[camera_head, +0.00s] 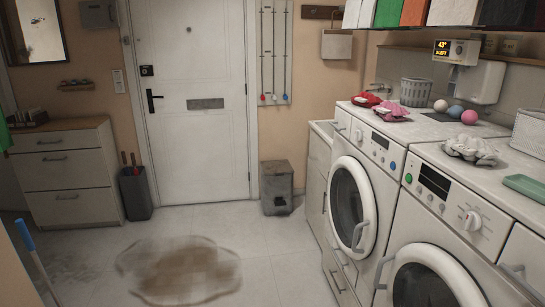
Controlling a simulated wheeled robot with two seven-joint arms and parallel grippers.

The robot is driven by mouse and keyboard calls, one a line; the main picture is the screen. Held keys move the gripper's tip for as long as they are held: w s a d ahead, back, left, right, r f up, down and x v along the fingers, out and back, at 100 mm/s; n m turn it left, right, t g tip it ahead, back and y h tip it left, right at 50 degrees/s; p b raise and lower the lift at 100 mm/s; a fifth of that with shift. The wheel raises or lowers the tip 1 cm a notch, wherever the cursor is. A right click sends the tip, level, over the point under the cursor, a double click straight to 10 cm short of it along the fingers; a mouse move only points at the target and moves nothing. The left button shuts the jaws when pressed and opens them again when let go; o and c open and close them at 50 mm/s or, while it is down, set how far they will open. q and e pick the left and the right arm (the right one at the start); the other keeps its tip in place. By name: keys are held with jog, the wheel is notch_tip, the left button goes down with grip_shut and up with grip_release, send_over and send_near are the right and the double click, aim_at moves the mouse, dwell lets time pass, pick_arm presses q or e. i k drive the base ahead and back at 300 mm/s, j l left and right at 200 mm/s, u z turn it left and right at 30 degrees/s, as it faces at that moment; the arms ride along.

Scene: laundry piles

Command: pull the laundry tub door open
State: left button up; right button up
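No part is labelled as a laundry tub, so I cannot tell for sure which door is meant. Two white front-loading machines stand along the right wall. The farther one has a round door (352,205) with a white rim, dark glass and a grey curved handle (360,238); it looks shut. The nearer one has a similar round door (432,285), cut off by the bottom edge, with a grey handle (382,272); it also looks shut. A white front panel (525,255) with a grey handle (512,279) shows at the right edge. Neither of my grippers is in view.
A brown puddle (180,271) lies on the tiled floor. A grey bin (277,187) stands by the closed white entry door (190,110). A drawer cabinet (66,172) and a dark umbrella bin (135,193) are at left. A blue-topped pole (27,236) leans lower left.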

aim_at(315, 212)
jog(key=i+z, duration=0.2)
jog(key=i, duration=0.3)
jog(key=i+j+z, duration=0.25)
jog(key=i, duration=0.2)
jog(key=i+j+z, duration=0.2)
jog(key=i, duration=0.3)
jog(key=i+j+z, duration=0.3)
jog(key=i+z, duration=0.15)
jog(key=i+j+z, duration=0.65)
jog(key=j+z, duration=0.25)
jog(key=j, duration=0.15)
